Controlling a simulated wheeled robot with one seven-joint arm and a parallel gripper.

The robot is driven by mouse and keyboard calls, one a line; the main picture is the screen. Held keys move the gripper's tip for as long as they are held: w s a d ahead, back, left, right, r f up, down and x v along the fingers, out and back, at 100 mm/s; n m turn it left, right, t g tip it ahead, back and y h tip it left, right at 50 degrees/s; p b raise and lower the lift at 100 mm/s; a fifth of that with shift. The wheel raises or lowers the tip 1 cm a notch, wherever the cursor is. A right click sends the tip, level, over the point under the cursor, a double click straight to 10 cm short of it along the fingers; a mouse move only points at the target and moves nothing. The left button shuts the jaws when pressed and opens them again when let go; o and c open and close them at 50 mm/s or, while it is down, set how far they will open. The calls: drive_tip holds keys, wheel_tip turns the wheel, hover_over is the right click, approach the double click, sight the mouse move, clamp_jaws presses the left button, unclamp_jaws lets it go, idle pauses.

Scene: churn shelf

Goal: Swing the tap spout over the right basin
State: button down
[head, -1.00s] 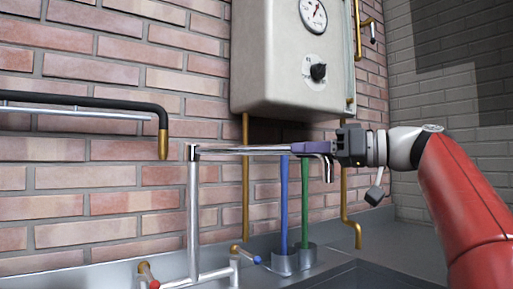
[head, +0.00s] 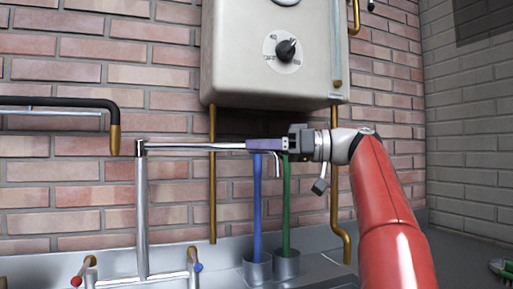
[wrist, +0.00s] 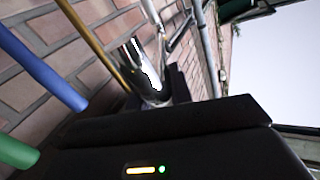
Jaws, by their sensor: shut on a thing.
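The chrome tap has an upright column (head: 142,215) and a long level spout (head: 190,147) reaching right, with its outlet bent down at the end. My gripper (head: 262,144) comes in from the right and is shut on the spout near its outlet end. In the wrist view the shiny spout (wrist: 143,68) shows at the dark jaws. The spout's end is in front of the blue and green rods, above the sink top. Only part of the sink shows along the bottom, and I cannot make out the right basin clearly.
A blue rod (head: 257,205) and a green rod (head: 286,205) stand in metal cups behind the spout. A cream boiler (head: 235,60) hangs above, with brass pipes (head: 212,180) below it. A black pipe with a brass end (head: 115,138) is at left.

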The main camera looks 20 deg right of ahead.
drive_tip(key=shift+w+d, duration=0.1)
drive_tip(key=c, duration=1.3)
unclamp_jaws()
drive_tip(key=shift+w, duration=0.1)
drive_tip(key=v, duration=0.7)
drive_tip(key=shift+d, duration=0.35)
drive_tip(key=shift+s, duration=0.2)
